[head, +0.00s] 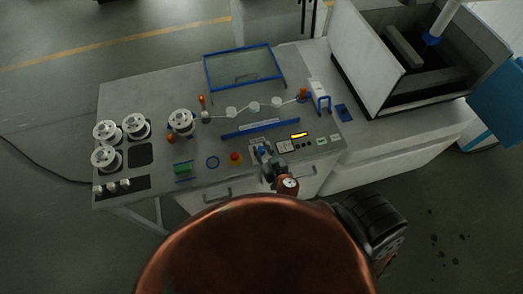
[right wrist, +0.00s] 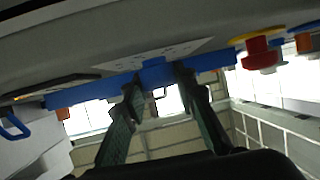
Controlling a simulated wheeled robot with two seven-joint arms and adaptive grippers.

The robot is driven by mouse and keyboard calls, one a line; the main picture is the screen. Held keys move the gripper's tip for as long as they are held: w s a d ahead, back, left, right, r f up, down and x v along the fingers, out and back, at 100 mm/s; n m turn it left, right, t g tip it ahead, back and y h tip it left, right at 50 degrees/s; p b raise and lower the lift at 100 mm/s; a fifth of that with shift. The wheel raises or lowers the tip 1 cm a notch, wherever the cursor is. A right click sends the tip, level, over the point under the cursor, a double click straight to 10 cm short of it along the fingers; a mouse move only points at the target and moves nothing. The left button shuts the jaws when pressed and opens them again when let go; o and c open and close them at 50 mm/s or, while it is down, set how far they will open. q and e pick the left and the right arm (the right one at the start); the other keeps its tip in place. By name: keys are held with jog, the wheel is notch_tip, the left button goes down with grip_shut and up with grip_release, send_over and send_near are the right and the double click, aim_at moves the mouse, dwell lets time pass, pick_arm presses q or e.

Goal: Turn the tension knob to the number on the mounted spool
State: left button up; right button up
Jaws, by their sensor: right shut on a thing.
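The tension knob, a blue piece (right wrist: 155,72), shows between my right fingertips in the right wrist view. My right gripper (head: 262,152) is at the front of the grey machine panel (head: 222,146), its fingers closed on the knob. In the right wrist view the fingers (right wrist: 160,86) stand on either side of the blue piece. In the head view the gripper mostly covers the knob, so its pointer and scale cannot be read. The mounted white spool (head: 181,121) sits at the wire path's left end; its number is too small to read. My left gripper is not in view.
Three loose white spools (head: 106,159) stand at the panel's left. A red button (head: 235,157) is just left of my gripper, and a lit yellow display (head: 299,136) is to its right. White rollers (head: 254,107) and a blue-framed glass cover (head: 243,68) lie behind.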

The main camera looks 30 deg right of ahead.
jog(key=shift+n+y, duration=0.6)
jog(key=shift+y, duration=0.1)
jog(key=o, duration=1.2)
jog(key=shift+c, duration=0.2)
jog(key=v, duration=1.2)
